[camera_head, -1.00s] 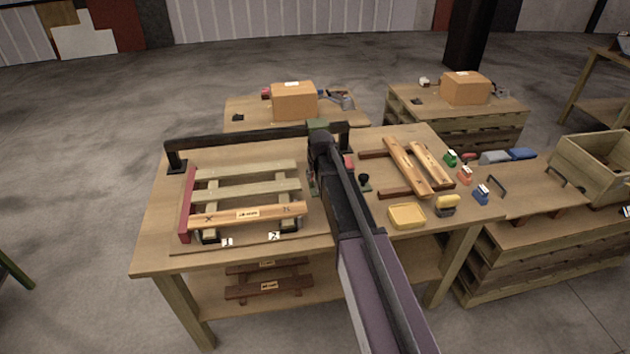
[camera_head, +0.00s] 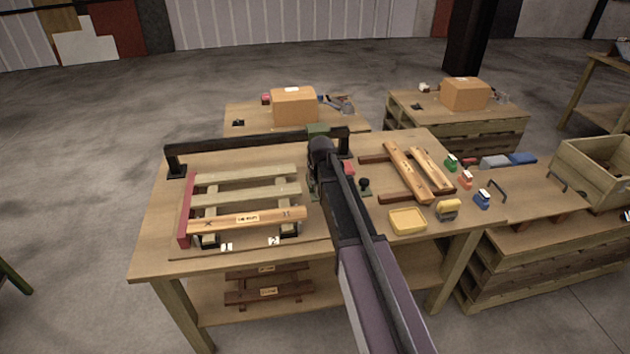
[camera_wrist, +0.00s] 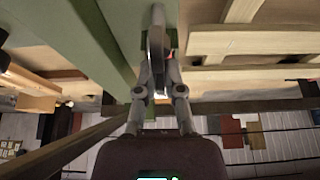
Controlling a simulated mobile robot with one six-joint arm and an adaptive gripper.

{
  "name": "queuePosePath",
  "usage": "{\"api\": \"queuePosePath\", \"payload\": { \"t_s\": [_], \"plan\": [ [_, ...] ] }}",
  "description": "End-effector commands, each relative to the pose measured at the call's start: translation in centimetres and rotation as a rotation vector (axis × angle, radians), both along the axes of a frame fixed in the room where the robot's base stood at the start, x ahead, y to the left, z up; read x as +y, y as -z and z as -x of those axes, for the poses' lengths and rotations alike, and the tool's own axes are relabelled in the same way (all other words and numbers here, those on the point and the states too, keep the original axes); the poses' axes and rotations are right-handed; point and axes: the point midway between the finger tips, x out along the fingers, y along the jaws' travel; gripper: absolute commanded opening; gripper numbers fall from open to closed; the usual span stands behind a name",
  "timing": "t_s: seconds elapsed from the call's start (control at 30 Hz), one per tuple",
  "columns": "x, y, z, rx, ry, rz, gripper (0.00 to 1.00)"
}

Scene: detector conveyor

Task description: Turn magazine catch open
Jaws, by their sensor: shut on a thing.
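In the wrist view my gripper (camera_wrist: 160,58) is shut, its grey fingers closed together on a slim part that I take to be the magazine catch (camera_wrist: 157,16). The fingers hide most of this part, so how far it is turned cannot be told. A broad green body (camera_wrist: 105,18) lies right beside it and fills the upper left. In the head view my arm covers the gripper and the catch. A black knob on a green base (camera_head: 364,187) shows just right of my arm.
A slatted wooden pallet (camera_head: 245,190) lies left of my arm. A dark rail (camera_head: 240,142) spans the table's back. Right of my arm are a wooden frame (camera_head: 405,170), a yellow tray (camera_head: 407,220) and several small coloured items. An open crate (camera_head: 590,170) stands far right.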

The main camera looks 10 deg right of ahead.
Motion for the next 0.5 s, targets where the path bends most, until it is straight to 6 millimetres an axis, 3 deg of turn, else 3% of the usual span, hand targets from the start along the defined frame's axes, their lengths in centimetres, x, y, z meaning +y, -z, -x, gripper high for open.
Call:
{"api": "queuePosePath", "payload": {
  "t_s": [0.5],
  "plan": [
    [0.25, 0.02, 0.01, 0.0, -0.164, -0.001, 0.0]
  ]
}}
